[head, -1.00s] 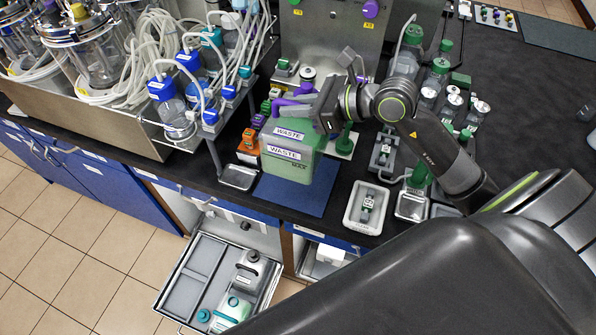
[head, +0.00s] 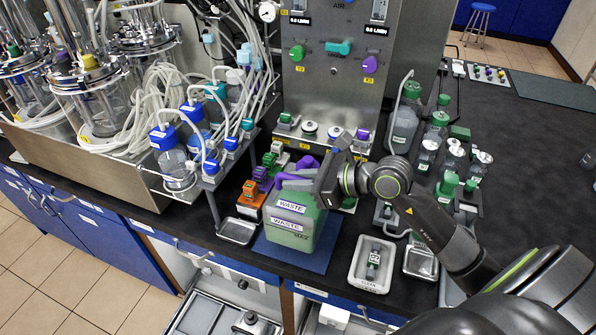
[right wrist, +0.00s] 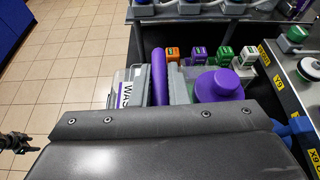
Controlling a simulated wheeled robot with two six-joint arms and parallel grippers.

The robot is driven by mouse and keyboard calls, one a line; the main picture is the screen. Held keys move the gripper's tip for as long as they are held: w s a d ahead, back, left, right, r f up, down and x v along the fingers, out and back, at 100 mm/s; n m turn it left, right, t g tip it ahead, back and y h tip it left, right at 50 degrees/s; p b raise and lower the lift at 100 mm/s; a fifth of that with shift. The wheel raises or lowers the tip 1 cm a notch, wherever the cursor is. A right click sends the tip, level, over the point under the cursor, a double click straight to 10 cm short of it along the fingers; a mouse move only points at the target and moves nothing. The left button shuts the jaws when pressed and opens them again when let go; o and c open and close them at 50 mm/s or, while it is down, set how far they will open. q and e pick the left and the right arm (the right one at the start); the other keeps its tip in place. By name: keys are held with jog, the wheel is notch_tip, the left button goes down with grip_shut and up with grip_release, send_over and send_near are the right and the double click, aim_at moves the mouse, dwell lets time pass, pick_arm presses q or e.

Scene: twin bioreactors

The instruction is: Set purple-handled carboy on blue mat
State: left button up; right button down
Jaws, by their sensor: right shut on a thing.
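The carboy (head: 290,232) is a green box-shaped jug with white WASTE labels and a purple handle (right wrist: 160,75). Its purple cap (right wrist: 219,84) shows in the right wrist view. It is upright over the blue mat (head: 318,259), whose front and right parts are bare. I cannot tell if its base touches the mat. My right gripper (head: 318,182) is shut on the handle, which shows between its grey fingers in the right wrist view. A dark part at the left edge of that view may be my left gripper (right wrist: 15,143); its jaws are unclear.
A metal tray (head: 238,231) and an orange-based block (head: 250,195) stand close left of the carboy. A white tray (head: 372,265) is right of the mat. Tubed bottles fill a rack (head: 205,185) at the left. A steel panel (head: 335,90) stands behind. An open drawer (head: 205,315) lies below.

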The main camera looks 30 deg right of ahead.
aim_at(298, 194)
jog(key=shift+f, duration=1.75)
jog(key=c, duration=1.8)
grip_release()
jog(key=shift+f, duration=0.2)
jog(key=o, duration=0.4)
jog(key=shift+s, duration=0.1)
jog(key=shift+r, duration=0.1)
jog(key=v, duration=0.5)
jog(key=shift+d, duration=0.1)
jog(key=v, duration=0.6)
jog(key=shift+s+d+r, duration=0.15)
jog(key=shift+s+r, duration=0.05)
jog(key=shift+s, duration=0.15)
